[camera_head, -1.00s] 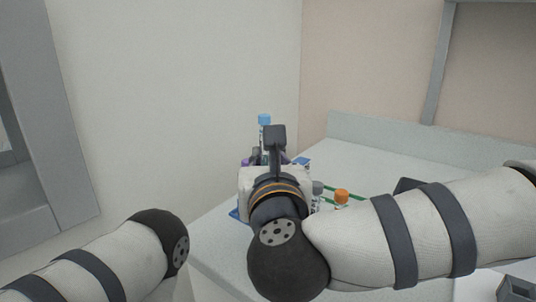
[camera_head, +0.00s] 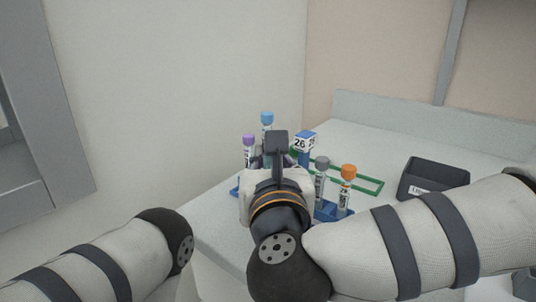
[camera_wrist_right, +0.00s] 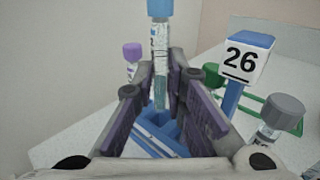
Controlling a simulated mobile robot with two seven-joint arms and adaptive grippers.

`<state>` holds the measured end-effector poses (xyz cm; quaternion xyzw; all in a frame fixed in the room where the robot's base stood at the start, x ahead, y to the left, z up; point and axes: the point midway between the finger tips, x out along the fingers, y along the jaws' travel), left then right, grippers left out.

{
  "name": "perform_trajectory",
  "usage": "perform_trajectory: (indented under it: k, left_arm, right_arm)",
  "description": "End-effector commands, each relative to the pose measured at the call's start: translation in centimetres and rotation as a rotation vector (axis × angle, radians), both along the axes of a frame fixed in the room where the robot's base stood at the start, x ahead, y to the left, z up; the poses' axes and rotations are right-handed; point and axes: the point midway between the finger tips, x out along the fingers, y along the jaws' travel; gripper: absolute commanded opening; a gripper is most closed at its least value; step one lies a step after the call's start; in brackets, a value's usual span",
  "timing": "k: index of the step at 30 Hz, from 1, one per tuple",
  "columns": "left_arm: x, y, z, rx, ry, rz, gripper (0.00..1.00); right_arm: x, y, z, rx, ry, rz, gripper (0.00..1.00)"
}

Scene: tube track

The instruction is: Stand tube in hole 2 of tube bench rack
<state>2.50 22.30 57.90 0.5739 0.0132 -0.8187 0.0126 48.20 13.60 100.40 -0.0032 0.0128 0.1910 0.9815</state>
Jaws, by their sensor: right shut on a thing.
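My right gripper (camera_head: 276,148) is shut on a tube with a light-blue cap (camera_head: 267,117). In the right wrist view the tube (camera_wrist_right: 160,60) is upright between the purple-padded fingers (camera_wrist_right: 165,88). Its lower end is over or in the blue tube bench rack (camera_wrist_right: 160,128); I cannot tell which. The rack also shows in the head view (camera_head: 330,212), largely hidden by my right arm. Hole numbers are not readable. My left arm is at the lower left; its gripper is out of view.
A purple-capped tube (camera_head: 248,142), a grey-capped tube (camera_head: 321,172) and an orange-capped tube (camera_head: 346,185) stand close around my right gripper. A green-capped tube (camera_wrist_right: 212,75) and a "26" sign (camera_head: 304,141) are beside it. A green frame (camera_head: 372,185) and dark bin (camera_head: 434,178) are right.

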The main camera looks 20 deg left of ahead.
Motion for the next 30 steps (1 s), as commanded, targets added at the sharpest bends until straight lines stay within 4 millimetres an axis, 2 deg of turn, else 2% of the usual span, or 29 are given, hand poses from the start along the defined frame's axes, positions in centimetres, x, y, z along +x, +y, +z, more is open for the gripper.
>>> perform_trajectory:
  k: [30]
  left_arm:
    - [-0.2,0.0,-0.2,0.0,0.005,0.0,0.34]
  right_arm:
    - [0.0,0.0,-1.2,0.0,0.003,0.0,0.0]
